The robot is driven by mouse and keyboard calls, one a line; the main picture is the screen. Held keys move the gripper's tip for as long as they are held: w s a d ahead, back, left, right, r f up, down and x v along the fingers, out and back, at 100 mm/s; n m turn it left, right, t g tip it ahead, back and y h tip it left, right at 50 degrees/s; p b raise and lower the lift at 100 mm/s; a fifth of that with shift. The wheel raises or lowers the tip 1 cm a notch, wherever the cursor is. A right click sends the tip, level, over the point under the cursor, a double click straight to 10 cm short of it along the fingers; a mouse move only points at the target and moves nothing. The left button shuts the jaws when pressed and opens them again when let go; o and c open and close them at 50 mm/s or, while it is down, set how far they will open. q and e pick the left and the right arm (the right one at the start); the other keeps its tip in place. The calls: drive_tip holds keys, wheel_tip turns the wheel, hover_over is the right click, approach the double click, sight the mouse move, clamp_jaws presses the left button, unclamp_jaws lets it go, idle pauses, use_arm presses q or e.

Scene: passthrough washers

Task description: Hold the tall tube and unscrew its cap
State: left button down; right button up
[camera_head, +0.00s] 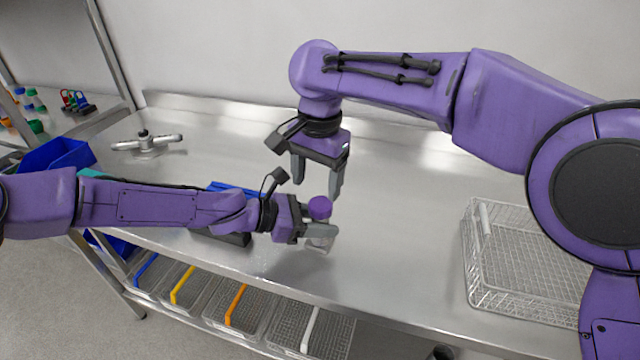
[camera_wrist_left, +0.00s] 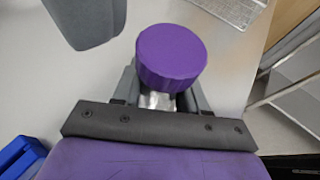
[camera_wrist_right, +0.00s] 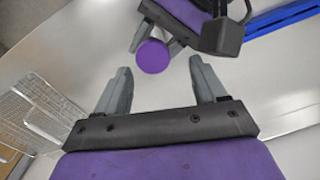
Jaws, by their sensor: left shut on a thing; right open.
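The tall tube (camera_head: 319,240) is clear with a purple cap (camera_head: 320,207) on top, and it stands upright near the front edge of the steel counter. My left gripper (camera_head: 318,231) is shut on the tube below the cap. In the left wrist view the cap (camera_wrist_left: 171,57) sits above the fingers and hides most of the tube. My right gripper (camera_head: 315,188) is open and empty, pointing down, above and slightly behind the cap. In the right wrist view the cap (camera_wrist_right: 152,56) shows beyond the gap between the open fingers (camera_wrist_right: 158,85), apart from them.
A wire basket (camera_head: 525,265) stands on the counter at right. A blue bin (camera_head: 57,158) and a metal three-armed fitting (camera_head: 147,143) are at left. A blue object (camera_head: 236,188) lies partly behind my left arm. Wire baskets with coloured handles (camera_head: 235,305) sit below the counter.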

drive_tip(key=w+a+r+m+t+y, duration=0.3)
drive_tip(key=w+a+r+m+y, duration=0.15)
drive_tip(key=a+r, duration=0.2)
drive_tip(key=w+a+r+m+t+y, duration=0.2)
drive_tip(key=w+a+r+m+y, duration=0.1)
drive_tip(key=a+r+m+y, duration=0.4)
drive_tip(key=w+d+r+m+t, duration=0.2)
drive_tip(key=w+r+m+t, duration=0.55)
drive_tip(key=m, duration=0.25)
drive_tip(key=w+d+f+m+t+h, duration=0.2)
drive_tip(key=w+d+m+t+h, duration=0.1)
drive_tip(key=d+m+h, duration=0.5)
drive_tip(key=m+g+h, duration=0.4)
drive_tip(key=m+g, duration=1.1)
drive_tip(key=m, duration=0.2)
hover_over(320, 203)
drive_tip(key=f, duration=1.6)
drive_tip(key=shift+w, duration=0.3)
drive_tip(key=shift+s+f+g, duration=0.2)
drive_tip(key=shift+s+g, duration=0.1)
drive_tip(key=shift+g, duration=0.05)
wheel_tip(320, 203, down, 8)
drive_tip(key=shift+r, duration=0.2)
